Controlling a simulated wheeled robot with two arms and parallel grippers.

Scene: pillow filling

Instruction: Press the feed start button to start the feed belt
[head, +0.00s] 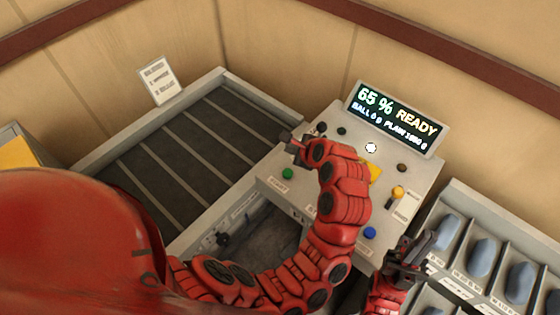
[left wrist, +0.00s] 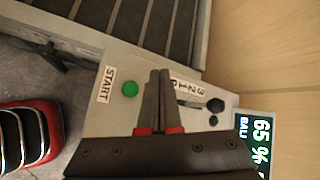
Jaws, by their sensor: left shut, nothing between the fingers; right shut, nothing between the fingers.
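The green start button (head: 287,173) sits on the grey control panel (head: 330,113), just above a START label (head: 278,185). In the left wrist view the green button (left wrist: 130,89) is beside the START label (left wrist: 105,84). My left gripper (head: 288,138) is shut and empty over the panel's upper left, apart from the button in the picture. In the left wrist view its closed fingertips (left wrist: 160,73) are right of the button. The dark feed belt (head: 190,145) lies left of the panel. My right gripper (head: 418,243) is shut and empty at the panel's lower right.
A display (head: 396,118) on the panel reads 65 % READY. A yellow-topped lever (head: 397,192), a blue button (head: 369,232) and dark knobs are also on the panel. A divided bin rack (head: 470,235) with blue-grey pieces stands at right. A sign (head: 159,80) stands behind the belt.

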